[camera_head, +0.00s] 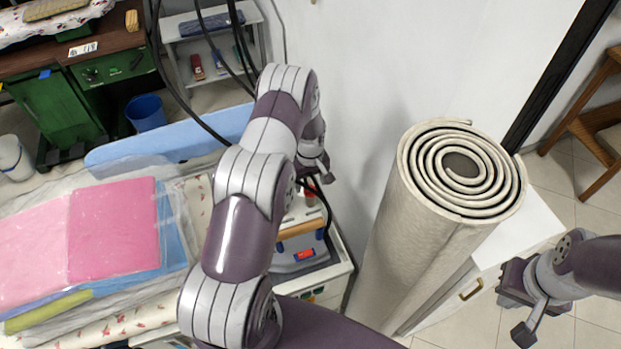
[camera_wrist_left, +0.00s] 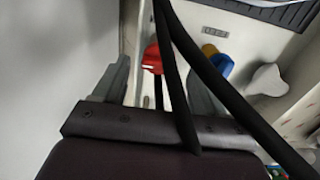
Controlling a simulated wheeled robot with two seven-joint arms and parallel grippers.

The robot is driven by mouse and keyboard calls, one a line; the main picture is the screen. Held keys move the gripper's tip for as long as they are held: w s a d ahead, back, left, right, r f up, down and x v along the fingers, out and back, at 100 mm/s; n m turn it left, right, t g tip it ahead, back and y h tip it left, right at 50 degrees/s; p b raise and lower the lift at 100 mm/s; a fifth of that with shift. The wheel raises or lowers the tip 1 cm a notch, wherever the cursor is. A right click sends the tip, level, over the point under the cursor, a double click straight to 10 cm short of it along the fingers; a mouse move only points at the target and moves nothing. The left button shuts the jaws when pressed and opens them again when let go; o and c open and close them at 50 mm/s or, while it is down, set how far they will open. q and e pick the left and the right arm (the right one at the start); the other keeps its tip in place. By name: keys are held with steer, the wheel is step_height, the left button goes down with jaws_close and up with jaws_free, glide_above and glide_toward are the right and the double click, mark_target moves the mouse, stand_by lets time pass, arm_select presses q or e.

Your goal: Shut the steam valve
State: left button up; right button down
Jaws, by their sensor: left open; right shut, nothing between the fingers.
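A red knob (camera_wrist_left: 152,58), which looks like the steam valve, shows between the fingers of my left gripper (camera_wrist_left: 158,82) in the left wrist view. The fingers are open and apart, one on each side; contact cannot be told. Blue (camera_wrist_left: 223,66) and yellow (camera_wrist_left: 209,50) parts sit right of it. In the head view a bit of red (camera_head: 310,192) shows on the ironing unit (camera_head: 300,245), just below my left gripper (camera_head: 322,176); my left arm partly hides the unit. My right gripper (camera_head: 524,318) is shut and empty at the lower right, far from the valve.
Black hoses (camera_head: 180,85) hang beside my left arm, and black hoses (camera_wrist_left: 185,90) cross the left wrist view. A tall rolled carpet (camera_head: 400,240) stands between my arms, before a white cabinet (camera_head: 535,225). Pink folded textiles (camera_head: 112,230) lie at left.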

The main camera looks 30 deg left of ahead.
arm_select(q)
steer(key=shift+w+f, duration=0.4)
steer(key=shift+f, duration=0.45)
steer(key=shift+s+r, duration=0.35)
steer(key=shift+s, duration=0.3)
steer(key=shift+w+f, duration=0.2)
steer(key=shift+w, duration=0.1)
steer(key=c, duration=1.1)
steer(key=shift+o, duration=0.2)
arm_select(e)
steer(key=shift+d+r, duration=0.1)
steer(key=shift+r, duration=0.15)
